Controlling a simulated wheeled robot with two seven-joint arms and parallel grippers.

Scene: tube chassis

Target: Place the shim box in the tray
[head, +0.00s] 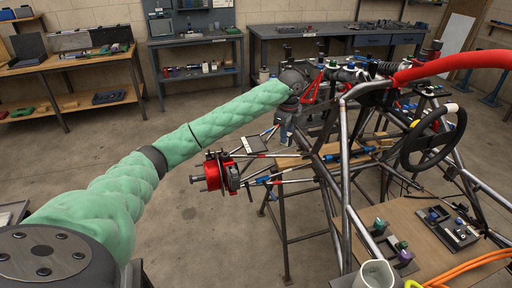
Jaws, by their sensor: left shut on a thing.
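My left arm reaches from the lower left to the middle, and its wrist is bent down beside the tube chassis. My left gripper (287,132) points down below the wrist, small and partly lost among the tubes. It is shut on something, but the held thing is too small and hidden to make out. No other tray is clear to me. My right gripper is not in view.
The tube chassis (346,155) fills the right side, with a red hose (450,68) and a black steering wheel (428,140). A red hub part (213,174) sticks out left. A wooden board (415,265) with small fittings lies front right. Floor at left is clear.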

